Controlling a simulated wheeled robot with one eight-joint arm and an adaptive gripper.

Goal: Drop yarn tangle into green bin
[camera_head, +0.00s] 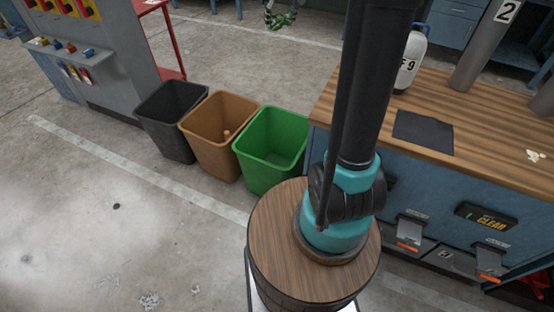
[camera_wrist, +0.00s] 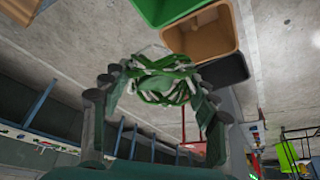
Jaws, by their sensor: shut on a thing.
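The yarn tangle, green with pale strands, is between the fingers of my gripper (camera_wrist: 156,74) in the wrist view, where the tangle (camera_wrist: 165,88) fills the gap. In the head view the tangle (camera_head: 284,20) shows small at the top edge, partly cut off, with part of my gripper (camera_head: 270,12) beside it. My gripper is shut on the tangle and holds it in the air. The green bin (camera_head: 264,178) stands on the floor, open at the top, right of the brown bin. It also shows at the top of the wrist view (camera_wrist: 147,10), apart from the tangle.
A brown bin (camera_head: 208,160) with a small item inside and a dark bin (camera_head: 164,140) stand left of the green one. Floor in front is mostly clear.

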